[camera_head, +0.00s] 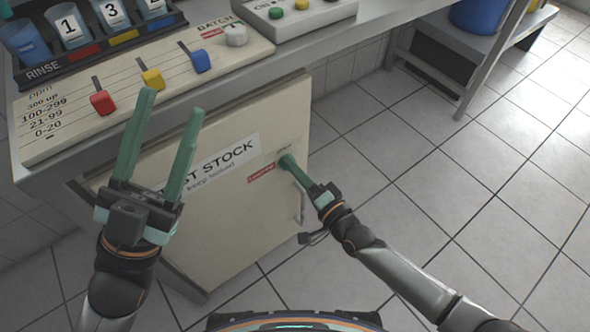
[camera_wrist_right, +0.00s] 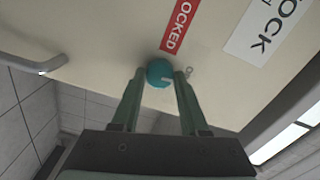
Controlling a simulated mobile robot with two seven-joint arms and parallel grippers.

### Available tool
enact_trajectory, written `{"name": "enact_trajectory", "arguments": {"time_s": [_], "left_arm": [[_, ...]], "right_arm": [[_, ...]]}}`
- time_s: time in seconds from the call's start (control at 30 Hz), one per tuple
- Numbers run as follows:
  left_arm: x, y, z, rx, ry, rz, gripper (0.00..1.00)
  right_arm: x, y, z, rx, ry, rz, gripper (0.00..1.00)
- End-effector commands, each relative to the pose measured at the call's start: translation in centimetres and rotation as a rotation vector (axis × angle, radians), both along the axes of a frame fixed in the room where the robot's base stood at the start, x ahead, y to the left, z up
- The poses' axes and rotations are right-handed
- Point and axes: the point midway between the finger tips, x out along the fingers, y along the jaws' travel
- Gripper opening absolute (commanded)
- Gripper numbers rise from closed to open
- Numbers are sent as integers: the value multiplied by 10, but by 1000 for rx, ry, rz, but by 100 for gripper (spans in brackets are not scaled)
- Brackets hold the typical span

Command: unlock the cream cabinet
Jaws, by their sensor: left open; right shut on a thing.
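The cream cabinet (camera_head: 235,215) stands under the bench, its door closed. It carries a "ST STOCK" label, partly hidden by my left gripper, and a red label (camera_head: 261,173) that reads "LOCKED" in the right wrist view (camera_wrist_right: 181,24). A round teal knob (camera_wrist_right: 160,72) with a pale mark sits on the door by the red label. My right gripper (camera_wrist_right: 161,78) is shut on the knob, its fingertips on either side; in the head view it reaches the door's upper right. My left gripper (camera_head: 170,115) is open and empty, raised before the bench.
A metal handle (camera_head: 299,204) is on the door's right side, below my right gripper. The bench above holds a panel with red, yellow and blue sliders (camera_head: 151,79) and a rack of numbered cups (camera_head: 68,27). Tiled floor (camera_head: 430,170) to the right is clear.

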Motion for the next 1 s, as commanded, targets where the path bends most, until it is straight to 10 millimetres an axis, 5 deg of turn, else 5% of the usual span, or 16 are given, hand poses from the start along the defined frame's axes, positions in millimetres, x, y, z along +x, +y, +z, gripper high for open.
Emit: {"name": "enact_trajectory", "arguments": {"time_s": [0.73, 0.77, 1.0], "left_arm": [[0, -1, -4, -6, 9, -5, 50], [0, -1, -5, -6, 10, -5, 50], [0, -1, -5, -7, 10, -5, 50]], "right_arm": [[0, 0, 0, 78, 58, 1, 0], [0, 0, 0, 78, 58, 1, 45], [0, 0, 0, 77, 56, 0, 72]]}}
